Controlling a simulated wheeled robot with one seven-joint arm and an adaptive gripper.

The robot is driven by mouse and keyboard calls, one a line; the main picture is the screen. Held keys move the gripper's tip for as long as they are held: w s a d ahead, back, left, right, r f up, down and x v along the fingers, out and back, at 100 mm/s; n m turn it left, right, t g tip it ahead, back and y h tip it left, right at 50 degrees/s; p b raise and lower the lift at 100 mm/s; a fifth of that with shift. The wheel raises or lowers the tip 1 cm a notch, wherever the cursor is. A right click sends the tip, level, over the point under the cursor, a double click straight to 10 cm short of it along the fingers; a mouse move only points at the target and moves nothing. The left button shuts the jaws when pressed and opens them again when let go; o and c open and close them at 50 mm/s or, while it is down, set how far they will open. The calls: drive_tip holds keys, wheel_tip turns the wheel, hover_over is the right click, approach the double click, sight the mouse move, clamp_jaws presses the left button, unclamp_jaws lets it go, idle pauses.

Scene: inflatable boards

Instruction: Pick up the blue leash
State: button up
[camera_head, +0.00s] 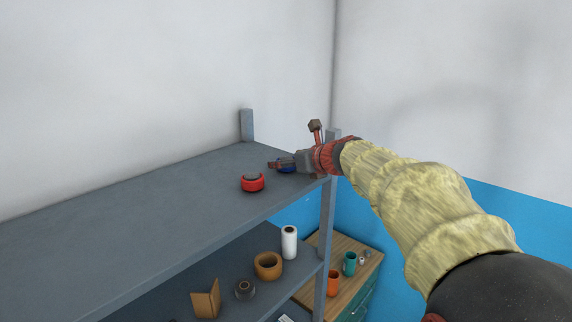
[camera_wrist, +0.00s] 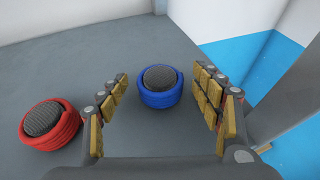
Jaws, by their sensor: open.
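The blue leash (camera_wrist: 160,94) is a coiled blue ring with a dark grey rounded middle. It rests on the grey top shelf (camera_wrist: 80,68). In the wrist view my gripper (camera_wrist: 166,88) is open, with its padded fingers on the left and right of the leash and gaps on both sides. In the head view my gripper (camera_head: 290,162) is at the right end of the top shelf. Only a small part of the blue leash (camera_head: 287,169) shows there; the gripper hides the rest.
A similar red coil (camera_wrist: 51,125) lies left of my gripper, also in the head view (camera_head: 253,183). A shelf post (camera_wrist: 288,100) stands close on the right. The lower shelf holds a tan ring (camera_head: 268,266) and a white roll (camera_head: 289,243). The top shelf's left part is clear.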

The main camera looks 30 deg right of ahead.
drive_tip(key=shift+c, duration=1.1)
drive_tip(key=c, duration=1.1)
drive_tip(key=shift+o, duration=0.2)
